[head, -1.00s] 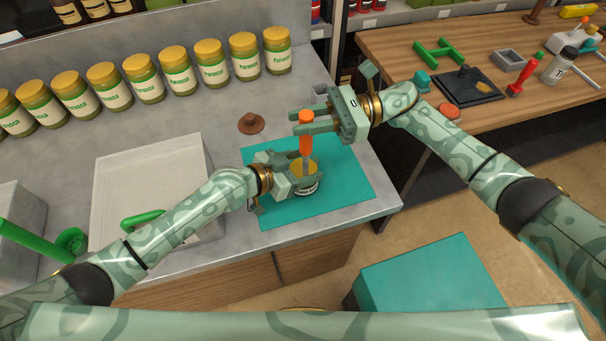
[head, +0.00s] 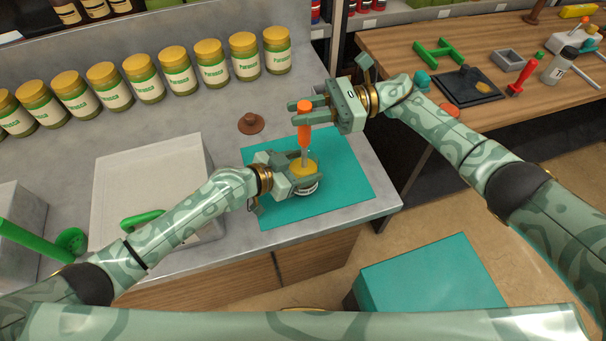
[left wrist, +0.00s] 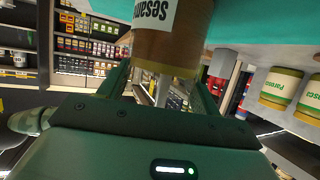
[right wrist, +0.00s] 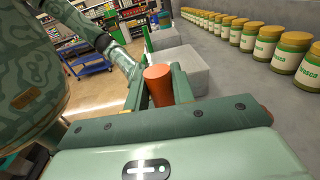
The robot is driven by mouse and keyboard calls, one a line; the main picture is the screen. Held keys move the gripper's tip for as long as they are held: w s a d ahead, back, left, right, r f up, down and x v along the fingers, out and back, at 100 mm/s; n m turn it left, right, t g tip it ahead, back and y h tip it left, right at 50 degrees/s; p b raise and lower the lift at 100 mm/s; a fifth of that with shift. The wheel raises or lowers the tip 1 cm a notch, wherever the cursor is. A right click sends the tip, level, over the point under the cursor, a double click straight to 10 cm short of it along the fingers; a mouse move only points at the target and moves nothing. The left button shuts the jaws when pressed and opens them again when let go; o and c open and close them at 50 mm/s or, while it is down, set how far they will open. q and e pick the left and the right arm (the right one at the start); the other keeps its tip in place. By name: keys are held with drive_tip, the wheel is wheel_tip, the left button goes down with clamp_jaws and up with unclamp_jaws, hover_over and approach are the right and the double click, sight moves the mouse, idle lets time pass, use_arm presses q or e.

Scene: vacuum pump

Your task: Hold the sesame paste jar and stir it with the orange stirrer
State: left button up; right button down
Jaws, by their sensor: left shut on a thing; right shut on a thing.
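The sesame paste jar (head: 310,188) stands upright on the teal mat (head: 345,185), with its yellowish paste visible at the open top. My left gripper (head: 306,173) is shut around the jar, and the jar also shows upside down in the left wrist view (left wrist: 170,35). My right gripper (head: 308,108) is shut on the orange stirrer (head: 304,132) above the jar. The stirrer is upright, its metal shaft reaching down to the jar's mouth; its lower tip is hidden. The orange handle shows between my right fingers in the right wrist view (right wrist: 158,86).
A brown lid-like piece (head: 251,123) lies behind the mat. A white tray (head: 104,190) with a green-handled thing (head: 142,218) is at left. Several yellow-lidded jars (head: 176,70) line the counter's back. A wooden table (head: 400,45) with tools is at right.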

drive_tip(key=shift+w+a, duration=0.15)
drive_tip(key=shift+a, duration=0.25)
drive_tip(key=shift+s+a, duration=0.2)
drive_tip(key=shift+s, duration=0.25)
drive_tip(key=shift+s+a, duration=0.2)
drive_tip(key=shift+s, duration=0.25)
drive_tip(key=shift+s+d, duration=0.25)
drive_tip(key=shift+d, duration=0.25)
drive_tip(key=shift+s+d, duration=0.2)
drive_tip(key=shift+d, duration=0.25)
drive_tip(key=shift+w+d, duration=0.25)
drive_tip(key=shift+w, duration=0.25)
drive_tip(key=shift+w+d, duration=0.2)
drive_tip(key=shift+w, duration=0.25)
